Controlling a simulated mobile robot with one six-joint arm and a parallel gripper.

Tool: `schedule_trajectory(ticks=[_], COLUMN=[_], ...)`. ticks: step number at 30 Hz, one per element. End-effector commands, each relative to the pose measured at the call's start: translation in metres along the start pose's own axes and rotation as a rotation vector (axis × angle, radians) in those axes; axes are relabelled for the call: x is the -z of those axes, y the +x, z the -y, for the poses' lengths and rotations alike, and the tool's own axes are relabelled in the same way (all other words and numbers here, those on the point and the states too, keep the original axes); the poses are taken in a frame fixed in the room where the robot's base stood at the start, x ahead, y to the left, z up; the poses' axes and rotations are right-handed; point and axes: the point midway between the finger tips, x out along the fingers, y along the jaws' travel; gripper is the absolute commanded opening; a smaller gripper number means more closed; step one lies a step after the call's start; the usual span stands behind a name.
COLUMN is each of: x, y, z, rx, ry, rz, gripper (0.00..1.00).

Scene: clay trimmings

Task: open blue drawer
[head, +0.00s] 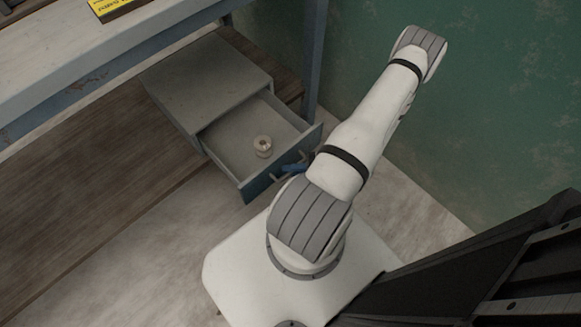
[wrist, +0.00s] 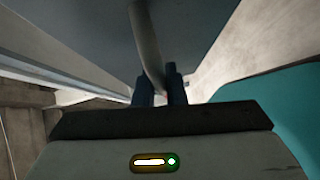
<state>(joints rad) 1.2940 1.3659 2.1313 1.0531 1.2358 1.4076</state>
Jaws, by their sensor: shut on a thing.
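The blue drawer (head: 258,188) stands pulled out of a grey cabinet (head: 205,82) under the table, and its inside shows in the head view. A small pale spool-like piece (head: 263,147) lies in it. My gripper (head: 294,169) is at the outer side of the drawer front, partly hidden by my arm. In the wrist view my two dark fingers (wrist: 160,84) are shut on the drawer's curved grey handle (wrist: 147,42), with the drawer front (wrist: 85,25) behind it. The hidden part of the front lies behind my arm.
A worn white table (head: 95,75) with a blue-grey leg (head: 314,55) stands over the cabinet. A yellow-topped item (head: 110,8) lies on it. A green wall (head: 510,90) is at the right. Bare pale floor (head: 125,245) lies in front.

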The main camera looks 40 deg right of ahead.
Motion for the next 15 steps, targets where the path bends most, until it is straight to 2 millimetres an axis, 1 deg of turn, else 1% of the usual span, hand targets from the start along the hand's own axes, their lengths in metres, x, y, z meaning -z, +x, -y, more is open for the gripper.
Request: schedule_trajectory(ticks=[2, 3, 6, 12, 15], x=[-0.0006, -0.0007, -0.0008, -0.0008, -0.0012], y=[0.0003, 0.0005, 0.0008, 0.0008, -0.004], z=[-0.0004, -0.0004, -0.0004, -0.0002, -0.0009], rx=[0.0, 0.001, 0.001, 0.002, 0.002], ry=[-0.001, -0.001, -0.002, -0.002, -0.002], rz=[-0.001, -0.002, -0.003, -0.004, -0.002], gripper=[0.0, 0.12, 0.2, 0.2, 0.2])
